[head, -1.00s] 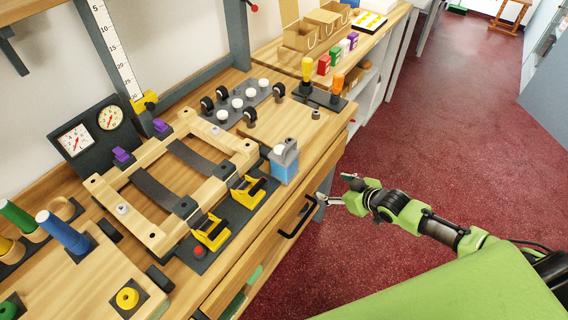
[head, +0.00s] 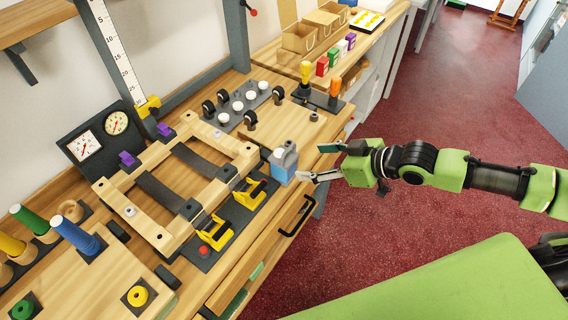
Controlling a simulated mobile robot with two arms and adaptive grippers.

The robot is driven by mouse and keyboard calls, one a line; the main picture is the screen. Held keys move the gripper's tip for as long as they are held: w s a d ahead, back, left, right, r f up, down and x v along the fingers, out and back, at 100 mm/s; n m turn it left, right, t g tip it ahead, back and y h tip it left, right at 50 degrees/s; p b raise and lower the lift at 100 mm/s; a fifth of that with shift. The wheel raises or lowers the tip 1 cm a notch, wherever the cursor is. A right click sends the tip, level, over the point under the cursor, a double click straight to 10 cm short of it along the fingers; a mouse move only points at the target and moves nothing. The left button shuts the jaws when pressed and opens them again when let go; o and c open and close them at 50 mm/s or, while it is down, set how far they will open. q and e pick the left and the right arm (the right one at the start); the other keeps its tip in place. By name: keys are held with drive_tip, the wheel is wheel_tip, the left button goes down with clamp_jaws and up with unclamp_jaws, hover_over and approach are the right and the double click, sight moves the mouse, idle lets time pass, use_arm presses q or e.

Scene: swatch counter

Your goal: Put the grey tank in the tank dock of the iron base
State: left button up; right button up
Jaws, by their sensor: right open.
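A small tank (head: 284,164) with a grey upper part, a blue lower part and a pale cap stands upright near the front edge of the wooden bench, right of the wooden frame. My right gripper (head: 322,163) comes in from the right. Its jaws are open and empty, and its fingertips are just right of the tank. I cannot tell whether the lower finger touches it. I cannot make out an iron base or its tank dock. My left gripper is not in view.
A wooden clamping frame (head: 154,233) with yellow clamps (head: 250,194) lies left of the tank. Behind are a dark plate with black casters and white knobs (head: 238,106), and a holder with yellow and orange-handled tools (head: 335,88). A bare wooden board (head: 290,121) lies between.

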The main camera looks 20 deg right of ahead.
sight(287, 157)
drive_tip(key=p+x, duration=0.1)
drive_tip(key=x, duration=0.6)
drive_tip(key=shift+w+a, duration=0.1)
drive_tip(key=shift+w, duration=0.15)
drive_tip(key=p+x, duration=0.1)
drive_tip(key=x, duration=0.1)
drive_tip(key=p+x, duration=0.1)
drive_tip(key=x, duration=0.1)
drive_tip(key=shift+w, duration=0.4)
drive_tip(key=shift+w+f, duration=0.2)
drive_tip(key=shift+f, duration=0.15)
drive_tip(key=c, duration=1.4)
drive_tip(key=shift+r, duration=0.1)
drive_tip(key=shift+c, duration=0.5)
drive_tip(key=shift+r, duration=0.1)
